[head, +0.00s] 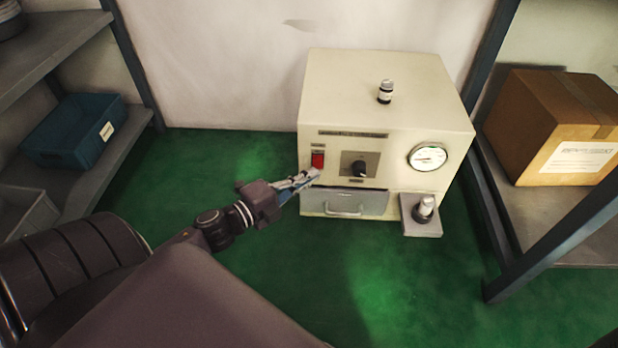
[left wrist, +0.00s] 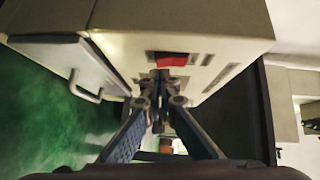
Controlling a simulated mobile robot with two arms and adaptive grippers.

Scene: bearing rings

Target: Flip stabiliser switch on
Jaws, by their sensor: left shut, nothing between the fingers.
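The stabiliser is a cream box (head: 385,85) on the green floor against the wall. Its red switch (head: 318,160) is at the upper left of the front face; it also shows in the left wrist view (left wrist: 172,59). I cannot tell its on or off position. My left gripper (head: 314,174) is shut and empty, its tips just below the switch. In the left wrist view the fingertips (left wrist: 160,78) sit close under the red switch; I cannot tell whether they touch it. My right gripper is not in view.
The front face has a black knob (head: 359,168), a round gauge (head: 427,157) and a drawer (head: 343,202) with a handle. Shelves flank the box, with a blue bin (head: 75,135) left and a cardboard box (head: 555,125) right.

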